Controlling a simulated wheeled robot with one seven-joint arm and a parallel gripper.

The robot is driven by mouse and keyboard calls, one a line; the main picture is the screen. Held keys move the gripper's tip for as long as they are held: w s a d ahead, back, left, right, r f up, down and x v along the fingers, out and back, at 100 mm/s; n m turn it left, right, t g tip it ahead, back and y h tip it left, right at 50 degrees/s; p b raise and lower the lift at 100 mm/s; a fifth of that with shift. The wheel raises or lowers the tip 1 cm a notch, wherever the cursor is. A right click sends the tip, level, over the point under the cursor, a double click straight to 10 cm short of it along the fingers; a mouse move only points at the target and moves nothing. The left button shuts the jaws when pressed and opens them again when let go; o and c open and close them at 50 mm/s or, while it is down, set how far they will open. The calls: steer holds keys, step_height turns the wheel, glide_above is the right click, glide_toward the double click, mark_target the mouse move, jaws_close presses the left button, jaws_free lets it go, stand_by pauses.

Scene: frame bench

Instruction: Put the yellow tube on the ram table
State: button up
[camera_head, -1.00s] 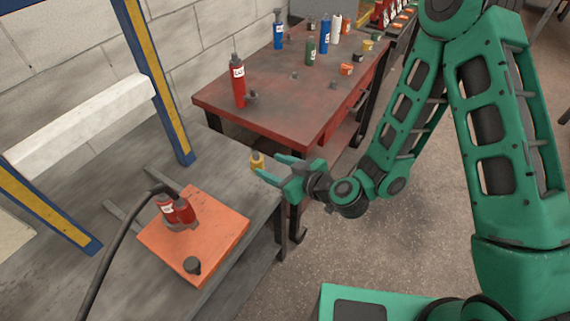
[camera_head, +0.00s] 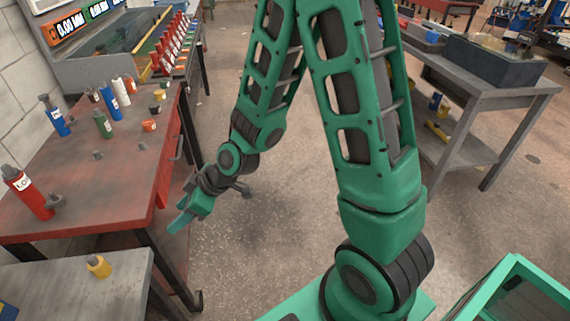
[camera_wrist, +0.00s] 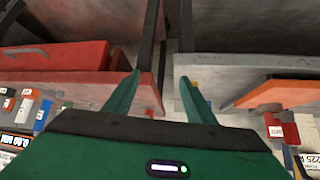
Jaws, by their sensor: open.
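The red table (camera_head: 95,185) holds a red bottle (camera_head: 30,195), a blue bottle (camera_head: 55,118) and several other containers. A grey bench (camera_head: 490,98) stands at the right. Open floor (camera_head: 270,225) lies between. An orange plate (camera_wrist: 280,92) shows in the wrist view.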

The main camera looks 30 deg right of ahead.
steer(key=s+d+r+m+g+h, duration=0.1)
steer(key=s+d+r+m+h, duration=0.2)
steer(key=d, duration=0.7)
steer(key=s+d+r+m+g+h, duration=0.15)
steer(key=s+d+r+m, duration=0.3)
steer(key=d, duration=0.55)
steer(key=s+d+r+m+h, duration=0.2)
steer(key=s+d+m+h, duration=0.15)
steer(key=d, duration=0.55)
steer(key=s+d+r+m+g, duration=0.1)
steer(key=s+d+r+m, duration=0.1)
steer(key=s, duration=0.4)
steer(key=s+d+r+m+g+y, duration=0.1)
steer(key=s+d+r+m, duration=0.2)
steer(key=s, duration=0.4)
steer(key=shift+d+r+m, duration=0.15)
steer(key=shift+d+m, duration=0.55)
steer(key=shift+d, duration=0.05)
